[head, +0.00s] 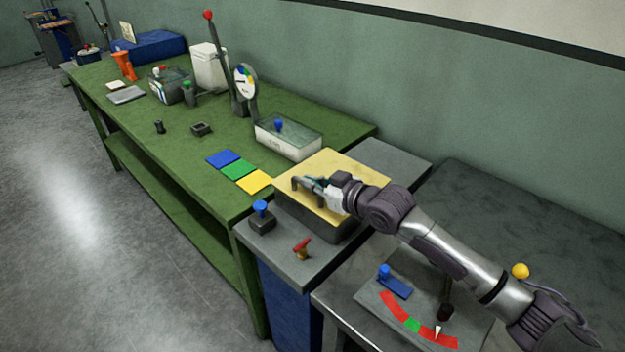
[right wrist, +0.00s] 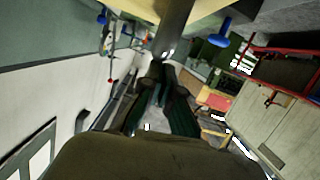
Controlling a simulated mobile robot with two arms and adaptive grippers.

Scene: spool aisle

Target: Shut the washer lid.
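The washer is a dark grey box (head: 305,222) on the grey bench, at the near end of the green table. Its yellow lid (head: 342,209) lies over the top, almost flat; I cannot tell whether it is fully down. My right gripper (head: 304,184) reaches in from the right over the lid, close to its surface. In the right wrist view its fingers (right wrist: 159,72) lie close together, with a dark bar (right wrist: 176,25) by their tips. I cannot tell whether they touch the bar. The yellow lid edge (right wrist: 135,8) shows at the top there. My left gripper is not in view.
A blue-knobbed block (head: 262,218) and a red-handled piece (head: 302,249) stand in front of the washer. A clear-topped box (head: 288,140) stands behind it on the green table. A lever panel (head: 412,322) lies below my arm. The floor at left is clear.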

